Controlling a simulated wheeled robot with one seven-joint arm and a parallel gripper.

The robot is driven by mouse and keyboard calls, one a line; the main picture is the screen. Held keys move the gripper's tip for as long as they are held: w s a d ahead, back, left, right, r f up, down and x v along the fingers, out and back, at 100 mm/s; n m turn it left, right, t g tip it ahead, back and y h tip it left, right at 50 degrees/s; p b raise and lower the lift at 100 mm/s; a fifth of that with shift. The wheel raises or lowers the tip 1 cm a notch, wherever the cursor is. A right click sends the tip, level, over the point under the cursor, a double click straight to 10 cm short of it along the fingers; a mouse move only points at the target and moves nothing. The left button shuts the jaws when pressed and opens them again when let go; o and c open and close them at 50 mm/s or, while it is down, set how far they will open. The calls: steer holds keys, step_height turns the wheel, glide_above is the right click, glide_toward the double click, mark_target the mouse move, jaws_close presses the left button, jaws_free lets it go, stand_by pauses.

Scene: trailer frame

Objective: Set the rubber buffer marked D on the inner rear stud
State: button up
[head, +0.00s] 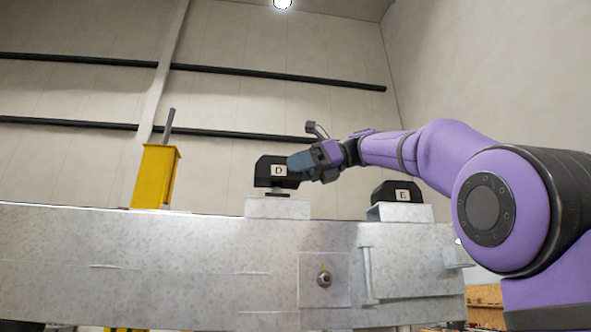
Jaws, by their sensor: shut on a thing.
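The black rubber buffer marked D (264,172) is upright, its white label facing me. My gripper (301,163) reaches it from the right and is shut on it. The buffer is just above a raised metal pad (279,208) on top of the galvanised frame (150,255). A small dark piece shows between the buffer and the pad; I cannot tell whether it is a stud or part of the buffer. Whether the buffer touches what is below it is also unclear. No bare stud can be made out.
A second black buffer marked E (397,191) sits on another raised pad (400,212) to the right, below my forearm. A yellow post (156,176) with a dark bar stands on the left. The frame's top between post and D's pad looks clear.

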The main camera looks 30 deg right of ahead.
steer(key=shift+f, duration=1.4)
steer(key=o, duration=1.2)
steer(key=shift+o, duration=0.2)
steer(key=v, duration=1)
steer(key=shift+d+r, duration=0.25)
steer(key=shift+d, duration=0.1)
steer(key=shift+s, duration=0.1)
